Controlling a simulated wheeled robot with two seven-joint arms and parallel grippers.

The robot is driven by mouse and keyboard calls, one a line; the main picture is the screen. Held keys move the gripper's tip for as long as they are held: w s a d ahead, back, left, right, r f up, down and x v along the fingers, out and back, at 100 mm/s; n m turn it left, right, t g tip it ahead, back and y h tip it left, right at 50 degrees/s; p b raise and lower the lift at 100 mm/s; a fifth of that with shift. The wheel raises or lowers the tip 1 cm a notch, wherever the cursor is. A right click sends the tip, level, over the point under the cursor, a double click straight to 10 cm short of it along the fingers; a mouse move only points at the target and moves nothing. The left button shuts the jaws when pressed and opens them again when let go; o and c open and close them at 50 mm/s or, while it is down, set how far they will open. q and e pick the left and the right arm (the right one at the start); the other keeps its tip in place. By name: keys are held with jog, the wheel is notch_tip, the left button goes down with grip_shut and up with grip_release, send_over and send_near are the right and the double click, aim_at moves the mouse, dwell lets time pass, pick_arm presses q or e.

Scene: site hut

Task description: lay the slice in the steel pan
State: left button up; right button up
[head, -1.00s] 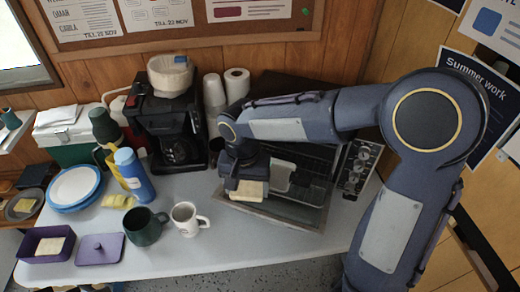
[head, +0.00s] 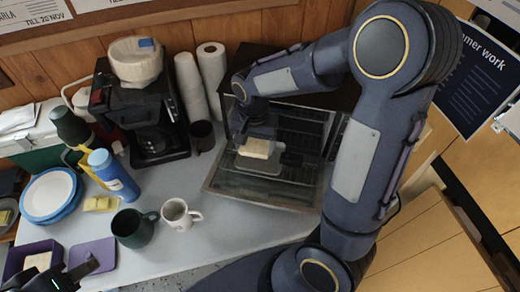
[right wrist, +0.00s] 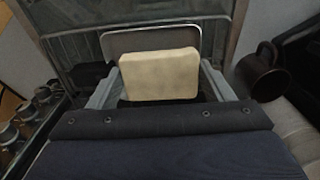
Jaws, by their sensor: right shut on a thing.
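The pale bread slice (head: 257,147) is held between the fingers of my right gripper (head: 258,138). In the right wrist view the slice (right wrist: 159,75) stands between the two fingertips, with the steel pan (right wrist: 150,39) behind it. I cannot tell whether the slice touches the pan. My left gripper (head: 78,270) shows only partly at the lower left corner, near the purple box; its opening is unclear.
The oven's lowered door (head: 262,188) juts over the table. A dark brown mug (head: 202,136) stands left of the oven. A white mug (head: 179,214) and a green mug (head: 134,228) stand in front. The purple lunch box (head: 34,256) holds another slice.

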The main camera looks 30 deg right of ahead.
aim_at(260, 152)
jog(key=shift+w+d+f, duration=0.15)
jog(key=shift+d+f, duration=0.45)
jog(key=shift+f, duration=0.15)
jog(key=shift+d+f, duration=0.2)
jog(key=shift+f, duration=0.8)
jog(key=shift+d+f, duration=0.2)
jog(key=shift+f, duration=0.8)
jog(key=shift+f, duration=0.25)
jog(key=o, duration=0.7)
jog(key=shift+r, duration=0.1)
